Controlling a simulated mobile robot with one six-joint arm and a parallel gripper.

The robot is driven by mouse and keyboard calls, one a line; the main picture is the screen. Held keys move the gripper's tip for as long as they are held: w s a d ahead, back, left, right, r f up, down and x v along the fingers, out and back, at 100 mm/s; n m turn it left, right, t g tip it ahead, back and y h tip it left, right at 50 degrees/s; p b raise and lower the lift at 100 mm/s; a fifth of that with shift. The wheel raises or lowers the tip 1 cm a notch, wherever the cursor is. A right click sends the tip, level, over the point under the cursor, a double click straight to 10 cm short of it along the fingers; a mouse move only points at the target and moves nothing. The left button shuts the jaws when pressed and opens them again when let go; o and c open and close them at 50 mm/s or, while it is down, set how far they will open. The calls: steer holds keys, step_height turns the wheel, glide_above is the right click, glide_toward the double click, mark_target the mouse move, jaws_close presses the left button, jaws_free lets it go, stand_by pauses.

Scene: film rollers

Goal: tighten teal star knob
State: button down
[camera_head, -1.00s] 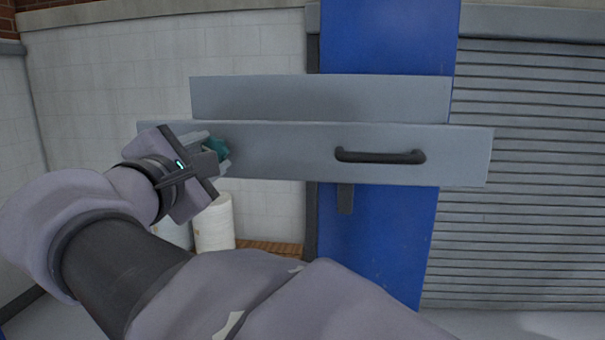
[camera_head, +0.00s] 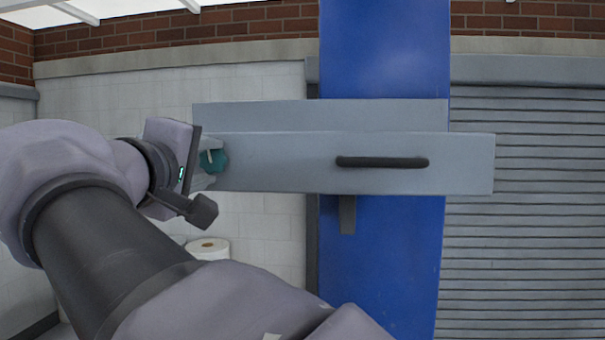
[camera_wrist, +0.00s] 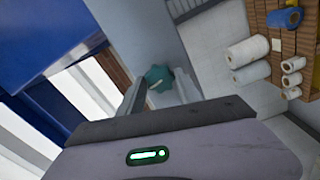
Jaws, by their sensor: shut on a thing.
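The teal star knob (camera_head: 213,160) sits at the left end of a grey metal panel (camera_head: 270,165) with a black handle (camera_head: 382,162). In the wrist view the knob (camera_wrist: 158,78) shows a pale pointer mark and lies at the fingertips. My gripper (camera_head: 207,163) reaches it from the left and is shut on it, one finger on each side. The fingers are partly hidden by the gripper body in the head view. In the wrist view my gripper (camera_wrist: 156,90) is seen from behind, with its body covering the lower part.
A blue post (camera_head: 385,60) stands behind the panel, with a slatted shutter (camera_head: 525,190) to the right. A white roll (camera_head: 208,246) stands below the knob. Several rolls, including a blue one (camera_wrist: 284,18), lie on wooden slats in the wrist view.

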steer(key=shift+f+m+b, duration=0.1)
steer(key=shift+m+b, duration=0.25)
steer(key=shift+m, duration=0.25)
steer(key=c, duration=0.8)
jaws_free()
